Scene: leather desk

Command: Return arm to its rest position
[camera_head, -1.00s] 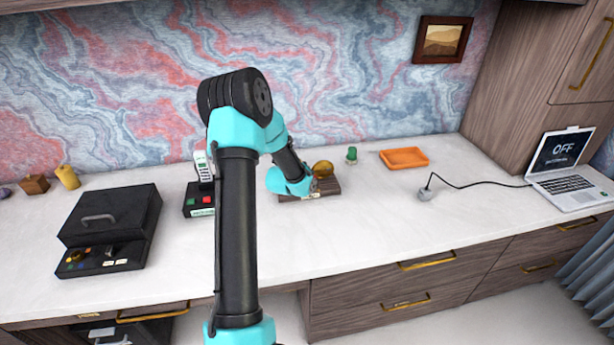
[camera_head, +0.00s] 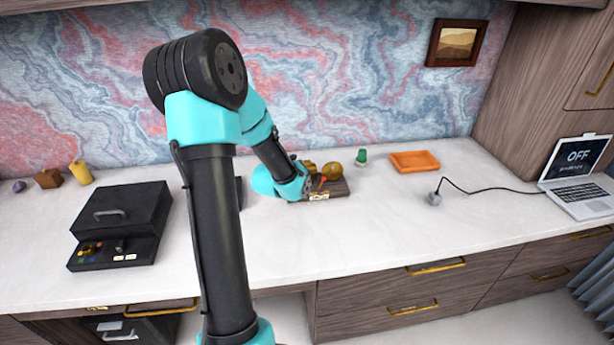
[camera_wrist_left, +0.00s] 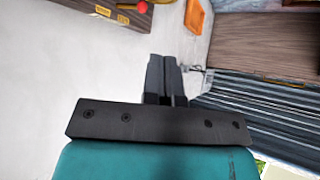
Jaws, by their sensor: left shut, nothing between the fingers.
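My arm rises from the bottom centre of the head view and bends over the desk. Its teal wrist (camera_head: 277,182) is over the counter, just left of a dark wooden block. The fingers cannot be made out clearly there. In the left wrist view my left gripper (camera_wrist_left: 163,72) shows its two dark fingers together, shut with nothing between them. It is apart from the objects around it. My right gripper is in neither view.
The wooden block (camera_head: 328,190) holds a red knob and round brown items. Behind it are a green item (camera_head: 361,157) and an orange tray (camera_head: 414,161). A laptop (camera_head: 577,176) is at right, a black box (camera_head: 122,220) at left. The front counter is mostly clear.

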